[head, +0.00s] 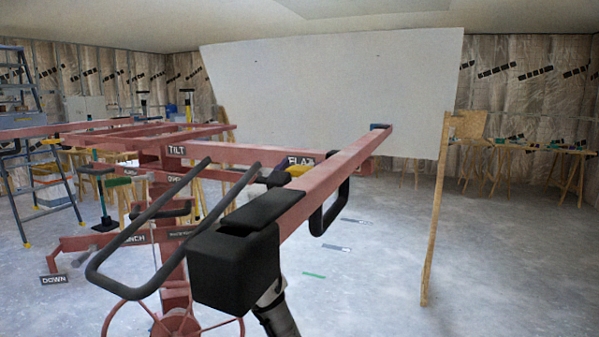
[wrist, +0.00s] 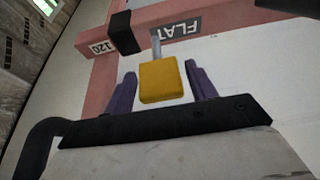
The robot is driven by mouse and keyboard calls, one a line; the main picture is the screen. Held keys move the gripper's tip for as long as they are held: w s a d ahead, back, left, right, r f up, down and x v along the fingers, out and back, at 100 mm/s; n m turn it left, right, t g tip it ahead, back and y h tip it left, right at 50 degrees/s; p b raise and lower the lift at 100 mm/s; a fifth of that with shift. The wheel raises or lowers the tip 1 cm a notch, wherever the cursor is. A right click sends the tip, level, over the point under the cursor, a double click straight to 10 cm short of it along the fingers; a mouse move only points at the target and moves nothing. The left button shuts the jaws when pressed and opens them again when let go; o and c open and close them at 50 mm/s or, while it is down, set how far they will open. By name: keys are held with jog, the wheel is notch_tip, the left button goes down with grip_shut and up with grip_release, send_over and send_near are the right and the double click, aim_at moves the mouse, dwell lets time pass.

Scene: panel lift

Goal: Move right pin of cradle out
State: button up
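The yellow pin knob (wrist: 161,81) sits in the cradle's red frame under the FLAT label (wrist: 174,29), its grey shank running into the frame. In the head view a little of the yellow knob (head: 297,170) shows below the FLAT label (head: 300,160), above a long red beam. My gripper (wrist: 161,75) is open, with one dark purple finger on each side of the knob and thin gaps between. The pin's far end is hidden.
The long red beam (head: 340,167) and black loop handles (head: 337,208) stand close around. A red bar marked 120 (wrist: 97,48) and a black block (wrist: 123,33) lie beside the pin. A large white panel (head: 330,80) stands behind. Floor at right is clear.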

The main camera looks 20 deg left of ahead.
jog(key=shift+o, duration=0.4)
jog(key=shift+s+f, duration=0.2)
jog(key=shift+s, duration=0.1)
jog(key=b+v, duration=0.4)
jog(key=v, duration=0.9)
jog(key=shift+b, duration=0.4)
jog(key=shift+s, duration=0.1)
